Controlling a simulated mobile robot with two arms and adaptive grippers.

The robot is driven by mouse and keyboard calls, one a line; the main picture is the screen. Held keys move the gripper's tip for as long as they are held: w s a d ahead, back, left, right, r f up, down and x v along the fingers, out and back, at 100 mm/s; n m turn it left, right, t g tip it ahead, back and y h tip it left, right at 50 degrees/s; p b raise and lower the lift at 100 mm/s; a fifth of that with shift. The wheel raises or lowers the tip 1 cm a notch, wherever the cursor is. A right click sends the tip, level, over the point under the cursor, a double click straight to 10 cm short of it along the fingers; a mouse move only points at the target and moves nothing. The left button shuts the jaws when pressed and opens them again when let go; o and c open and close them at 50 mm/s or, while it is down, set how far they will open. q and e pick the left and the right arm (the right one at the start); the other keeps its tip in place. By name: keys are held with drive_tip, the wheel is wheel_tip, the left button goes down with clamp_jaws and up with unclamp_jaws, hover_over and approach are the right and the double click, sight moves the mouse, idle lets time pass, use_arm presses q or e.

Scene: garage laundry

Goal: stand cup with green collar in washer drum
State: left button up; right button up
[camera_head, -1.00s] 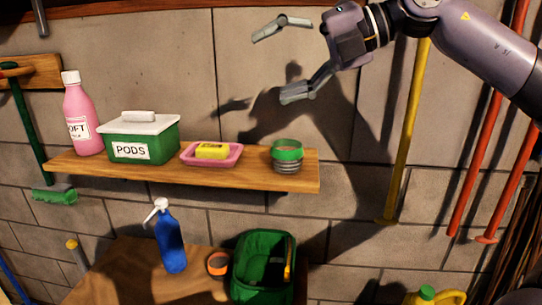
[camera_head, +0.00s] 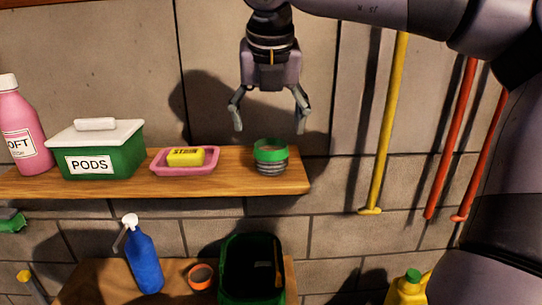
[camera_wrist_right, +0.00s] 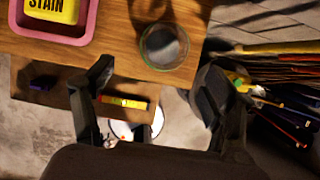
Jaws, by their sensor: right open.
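The cup with the green collar (camera_head: 270,162) stands upright near the right end of the wooden wall shelf; its lower body is grey and ribbed. My right gripper (camera_head: 269,127) points down with its fingers spread, just above the cup and apart from it. In the right wrist view the cup (camera_wrist_right: 165,46) shows from above, beyond the open fingertips (camera_wrist_right: 156,75). The washer drum is not in view, and neither is my left gripper.
The shelf (camera_head: 225,184) also holds a pink soap dish (camera_head: 184,171) with a yellow bar, a green PODS box (camera_head: 120,150) and a pink bottle (camera_head: 22,135). Below are a blue spray bottle (camera_head: 144,264), an orange-rimmed round item (camera_head: 201,276) and a green caddy (camera_head: 232,285).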

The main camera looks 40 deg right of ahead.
sight(271, 151)
drive_tip(key=x, duration=0.3)
drive_tip(key=shift+w, duration=0.15)
drive_tip(key=shift+d+f+p, duration=0.1)
drive_tip(key=shift+f+p, duration=0.25)
drive_tip(key=shift+f, duration=0.1)
drive_tip(key=shift+w+d+f, duration=0.1)
drive_tip(key=shift+d+f, duration=0.05)
drive_tip(key=shift+f, duration=0.05)
drive_tip(key=p+x, duration=0.1)
drive_tip(key=x, duration=0.1)
drive_tip(key=p+x, duration=0.1)
drive_tip(key=x, duration=0.1)
drive_tip(key=shift+w+d+f, duration=0.15)
drive_tip(key=shift+d+f, duration=0.1)
drive_tip(key=shift+d, duration=0.25)
drive_tip(key=shift+a, duration=0.15)
drive_tip(key=shift+c, duration=0.6)
use_arm(q)
drive_tip(key=r, duration=0.1)
drive_tip(key=w+r, duration=0.1)
drive_tip(key=r, duration=0.1)
drive_tip(key=shift+w+r, duration=0.1)
drive_tip(key=shift+r, duration=0.2)
use_arm(e)
drive_tip(key=c, duration=1)
drive_tip(key=shift+r, duration=0.1)
